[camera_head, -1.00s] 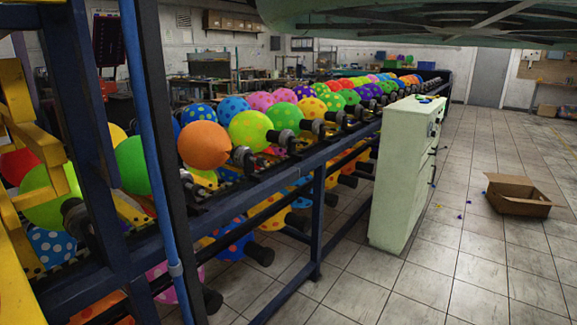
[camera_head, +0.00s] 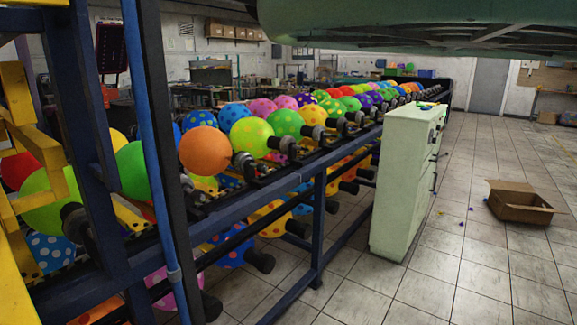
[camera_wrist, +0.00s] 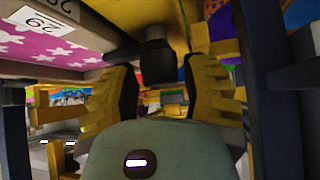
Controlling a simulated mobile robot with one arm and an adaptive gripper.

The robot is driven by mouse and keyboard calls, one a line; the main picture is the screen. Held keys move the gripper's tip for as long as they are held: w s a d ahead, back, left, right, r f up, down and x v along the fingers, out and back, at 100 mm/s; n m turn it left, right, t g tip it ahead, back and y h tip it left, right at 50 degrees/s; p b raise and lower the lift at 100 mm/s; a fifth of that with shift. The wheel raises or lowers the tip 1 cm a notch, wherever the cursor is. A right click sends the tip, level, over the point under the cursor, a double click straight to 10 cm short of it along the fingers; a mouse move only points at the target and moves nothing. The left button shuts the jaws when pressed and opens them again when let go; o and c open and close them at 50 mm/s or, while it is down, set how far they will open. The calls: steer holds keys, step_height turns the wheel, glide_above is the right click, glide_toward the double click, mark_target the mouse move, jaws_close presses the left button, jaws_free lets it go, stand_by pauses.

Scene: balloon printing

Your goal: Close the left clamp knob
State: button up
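In the wrist view a black cylindrical knob (camera_wrist: 157,62) hangs below a dark stem and frame part. I cannot tell for sure that it is the left clamp knob. My gripper (camera_wrist: 160,75) has two ridged yellow fingers with dark inner pads. They stand apart, one to the left and one to the right of the knob, with visible gaps and no clear contact. How deep the knob sits between the fingers is hard to tell. My gripper does not show in the head view, and I cannot pick out the clamp knob there.
A pink patterned panel with numbered labels (camera_wrist: 47,22) lies close at the upper left, and a dark post (camera_wrist: 268,90) on the right. The head view shows a balloon line (camera_head: 247,138), a pale green cabinet (camera_head: 405,185), an open carton (camera_head: 522,203) and free tiled floor.

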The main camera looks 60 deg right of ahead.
steer(key=o, duration=0.3)
steer(key=shift+a+r, duration=0.1)
steer(key=shift+r, duration=0.1)
steer(key=shift+v, duration=1.8)
steer(key=v, duration=0.4)
steer(key=shift+s, duration=0.15)
